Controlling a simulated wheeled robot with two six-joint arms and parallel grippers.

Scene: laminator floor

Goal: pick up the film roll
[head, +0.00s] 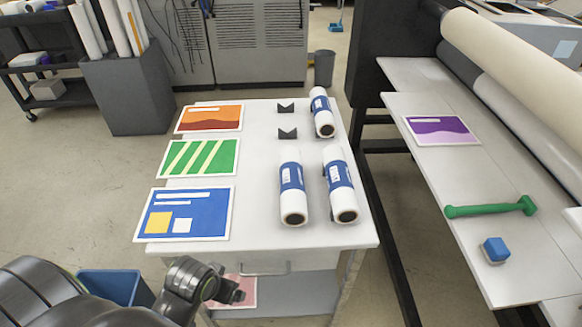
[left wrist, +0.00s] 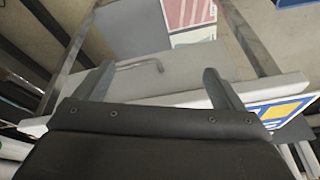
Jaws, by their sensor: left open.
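Three film rolls with blue-and-white wrappers lie on the white cart top (head: 262,175). One roll (head: 322,112) is at the back right, one roll (head: 292,194) is front centre, and one roll (head: 340,186) is front right. My left gripper (head: 238,292) is in front of the cart's near edge, to the lower left of the rolls and apart from them. The left wrist view shows its two fingers (left wrist: 157,85) spread with nothing between them, facing the cart's edge and handle (left wrist: 145,65). No roll is clearly visible there. My right gripper is out of view.
Orange (head: 209,119), green (head: 199,157) and blue (head: 186,213) prints lie on the cart's left side. A laminator bench at right holds a purple print (head: 441,129), green tool (head: 490,208) and blue block (head: 495,249).

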